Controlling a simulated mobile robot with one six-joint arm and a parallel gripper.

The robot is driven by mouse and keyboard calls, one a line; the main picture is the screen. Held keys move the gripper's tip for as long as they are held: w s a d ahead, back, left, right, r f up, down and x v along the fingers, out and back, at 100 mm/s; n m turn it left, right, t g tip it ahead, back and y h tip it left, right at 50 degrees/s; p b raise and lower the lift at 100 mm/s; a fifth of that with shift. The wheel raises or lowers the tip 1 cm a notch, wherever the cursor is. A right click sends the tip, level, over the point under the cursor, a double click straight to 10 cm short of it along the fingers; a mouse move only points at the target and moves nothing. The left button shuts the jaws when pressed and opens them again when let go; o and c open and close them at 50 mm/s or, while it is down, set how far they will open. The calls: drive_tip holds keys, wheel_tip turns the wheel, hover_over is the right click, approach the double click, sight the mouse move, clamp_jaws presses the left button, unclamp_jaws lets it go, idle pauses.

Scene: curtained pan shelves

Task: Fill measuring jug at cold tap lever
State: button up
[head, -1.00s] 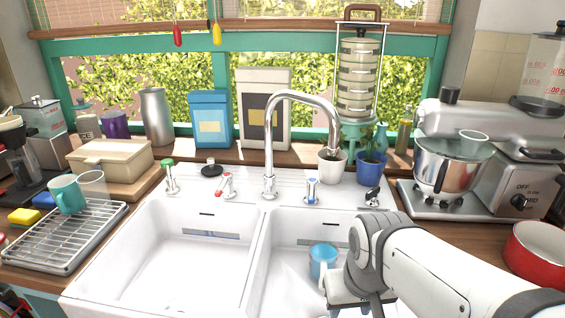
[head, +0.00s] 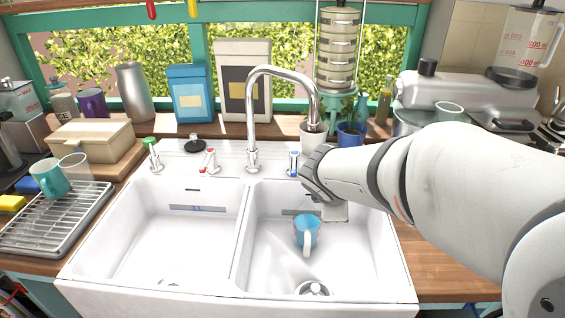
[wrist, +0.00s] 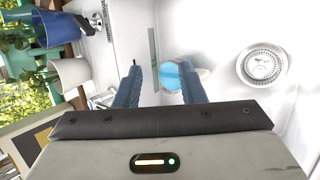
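A clear jug with red measuring marks (head: 527,42) stands at the back right, above the mixer. A blue mug with a pale handle (head: 306,232) stands in the right sink basin; part of it shows beyond my fingers in the wrist view (wrist: 171,76). The cold tap lever with a blue mark (head: 293,163) is at the back of the sink, right of the curved spout (head: 318,105). My gripper (wrist: 160,72) is open, with its two blue fingers apart and nothing seen held. In the head view it is over the right basin, fingers mostly hidden.
A red-marked tap (head: 209,161) and a green-topped one (head: 152,154) stand to the left. Plant pots (head: 350,135) sit close behind my wrist. The left basin (head: 180,235) is empty. A wire rack (head: 55,225) with cups stands at the left.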

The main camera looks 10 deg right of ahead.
drive_tip(key=w+a+r+n+t+p, duration=0.2)
drive_tip(key=w+a+n+t, duration=0.1)
drive_tip(key=w+n, duration=0.7)
drive_tip(key=n+y+p, duration=0.1)
drive_tip(key=n+y, duration=0.2)
drive_tip(key=n, duration=0.6)
approach(294, 169)
drive_tip(key=x, duration=0.2)
drive_tip(key=shift+a+f+t, duration=0.2)
drive_tip(key=shift+f+t, duration=0.05)
drive_tip(key=shift+t, duration=0.05)
drive_tip(key=shift+f, duration=0.1)
drive_tip(key=b+x, duration=0.3)
drive_tip(key=x, duration=0.3)
drive_tip(key=shift+w+d+f, duration=0.15)
drive_tip(key=shift+w+d, duration=0.05)
drive_tip(key=shift+b+x, duration=0.55)
drive_tip(key=shift+x, duration=0.6)
drive_tip(key=shift+d, duration=0.1)
clamp_jaws()
